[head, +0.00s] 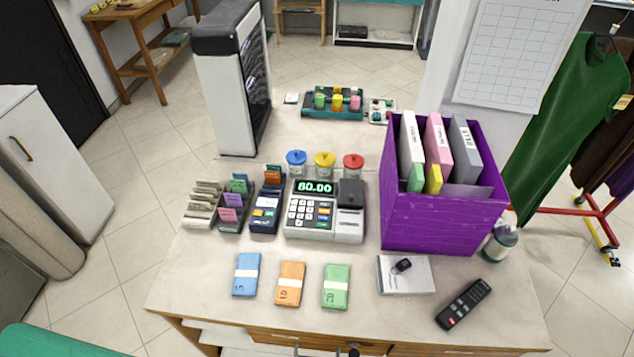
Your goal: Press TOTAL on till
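The till (296,231) stands on the counter near the middle of the head view, a white and grey machine with a lit green display (314,187) that reads 80.00. Its keypad (302,212) has white keys on the left and a column of coloured keys (324,212) beside them. The key labels are too small to read, so I cannot tell which key is TOTAL. A dark block (350,194) sits on the till's right part. Neither of my grippers is in view.
Blue, orange and green banded bundles (335,287) lie in front of the till. Three lidded jars (325,166) stand behind. A remote (463,304) lies front right.

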